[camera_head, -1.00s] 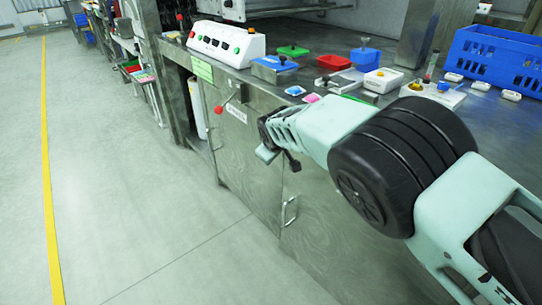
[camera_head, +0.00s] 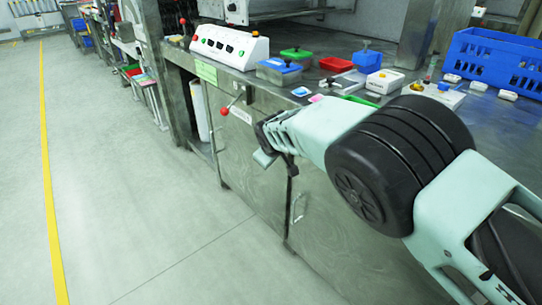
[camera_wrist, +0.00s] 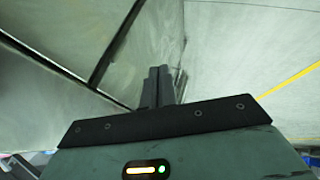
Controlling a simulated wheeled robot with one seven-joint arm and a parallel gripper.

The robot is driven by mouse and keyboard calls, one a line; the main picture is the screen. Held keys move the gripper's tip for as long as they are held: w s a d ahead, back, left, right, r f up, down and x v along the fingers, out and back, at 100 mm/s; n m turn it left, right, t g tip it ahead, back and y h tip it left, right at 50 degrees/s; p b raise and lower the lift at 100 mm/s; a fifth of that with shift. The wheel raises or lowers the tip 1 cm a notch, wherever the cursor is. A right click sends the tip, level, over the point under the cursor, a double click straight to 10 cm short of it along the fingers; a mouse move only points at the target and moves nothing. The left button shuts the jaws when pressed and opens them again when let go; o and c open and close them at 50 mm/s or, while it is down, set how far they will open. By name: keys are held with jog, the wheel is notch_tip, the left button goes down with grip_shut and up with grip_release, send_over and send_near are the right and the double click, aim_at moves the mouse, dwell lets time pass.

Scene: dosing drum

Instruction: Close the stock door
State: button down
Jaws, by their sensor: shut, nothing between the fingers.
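Under the steel bench are metal cabinet doors, a left door (camera_head: 235,150) and a right door (camera_head: 325,235) with a bar handle (camera_head: 298,207). A dark seam lies between them. No label clearly marks which is the stock door; both look flush or nearly so in the head view. My gripper (camera_head: 264,158) is in front of the doors near that seam. In the wrist view, my gripper's fingers (camera_wrist: 164,76) are together and empty, in front of a metal panel (camera_wrist: 150,45) beside a dark gap. I cannot tell whether they touch it.
A red-knobbed lever (camera_head: 224,111) projects from the left door's upper part. The bench top holds a white control box (camera_head: 228,46), several small containers and a blue crate (camera_head: 495,60). An open bay is left of the doors. Open floor (camera_head: 120,200) with a yellow line lies left.

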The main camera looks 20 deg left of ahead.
jog(key=a+v, duration=0.1)
jog(key=v, duration=0.9)
jog(key=s+d+r+m+g, duration=0.2)
jog(key=s+d, duration=0.1)
jog(key=d, duration=0.4)
jog(key=s+d+r+m+g, duration=0.2)
jog(key=s+d+r, duration=0.15)
jog(key=d, duration=0.35)
jog(key=s+d+r+m+g+h, duration=0.2)
jog(key=s+d+r+g, duration=0.1)
jog(key=s+d, duration=2.05)
notch_tip(320, 180, up, 13)
jog(key=s+a+p, duration=0.1)
jog(key=s+p, duration=0.1)
jog(key=p, duration=1.2)
jog(key=shift+s, duration=0.4)
